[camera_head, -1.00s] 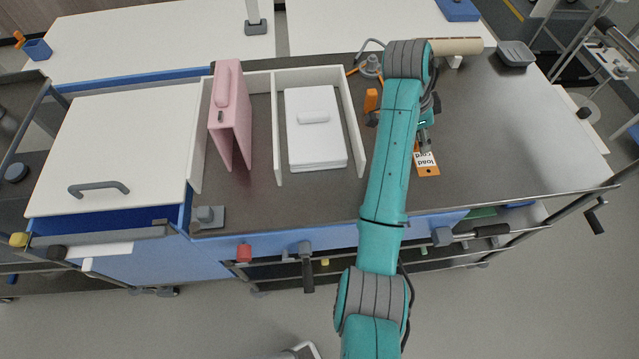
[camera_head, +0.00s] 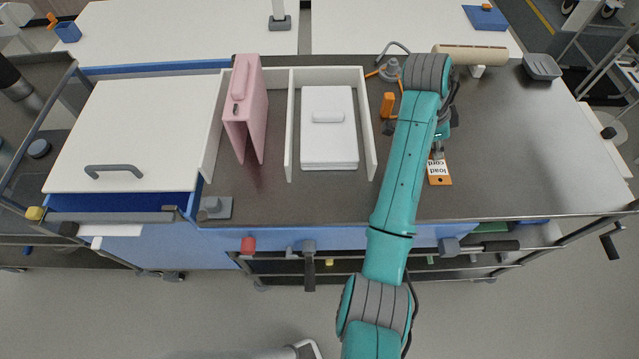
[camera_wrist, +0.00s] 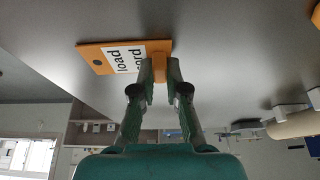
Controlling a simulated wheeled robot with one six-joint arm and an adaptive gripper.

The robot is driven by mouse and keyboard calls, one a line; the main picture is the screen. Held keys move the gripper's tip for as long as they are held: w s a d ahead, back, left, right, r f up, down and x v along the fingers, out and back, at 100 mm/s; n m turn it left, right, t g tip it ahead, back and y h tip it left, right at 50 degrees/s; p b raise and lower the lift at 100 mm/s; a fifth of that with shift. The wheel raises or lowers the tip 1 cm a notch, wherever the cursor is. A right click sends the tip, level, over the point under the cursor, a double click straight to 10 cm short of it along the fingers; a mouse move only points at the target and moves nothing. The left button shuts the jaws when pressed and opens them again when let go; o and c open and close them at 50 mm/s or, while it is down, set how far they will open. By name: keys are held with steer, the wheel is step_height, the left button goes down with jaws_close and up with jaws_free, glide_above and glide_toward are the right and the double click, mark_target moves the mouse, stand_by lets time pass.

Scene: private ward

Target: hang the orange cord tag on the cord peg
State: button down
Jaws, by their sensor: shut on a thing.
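The orange cord tag (camera_head: 441,180) has a white label reading "load cord" and a dark hole near one end. In the wrist view the tag (camera_wrist: 97,57) sticks out to the left of my gripper (camera_wrist: 160,68), which is shut on its end. In the head view my arm partly hides my gripper (camera_head: 438,152) over the right half of the dark worktop. I cannot tell whether the tag touches the worktop. A grey post (camera_head: 392,70) with an orange cord around its foot stands at the back, left of my wrist. I cannot tell for certain which part is the cord peg.
An orange block (camera_head: 388,104) stands left of my forearm. A beige roll (camera_head: 470,53) on a white support and a grey tray (camera_head: 542,67) are at the back right. The right worktop is clear.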

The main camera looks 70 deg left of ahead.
steer(key=shift+r, duration=0.15)
steer(key=shift+r, duration=1.1)
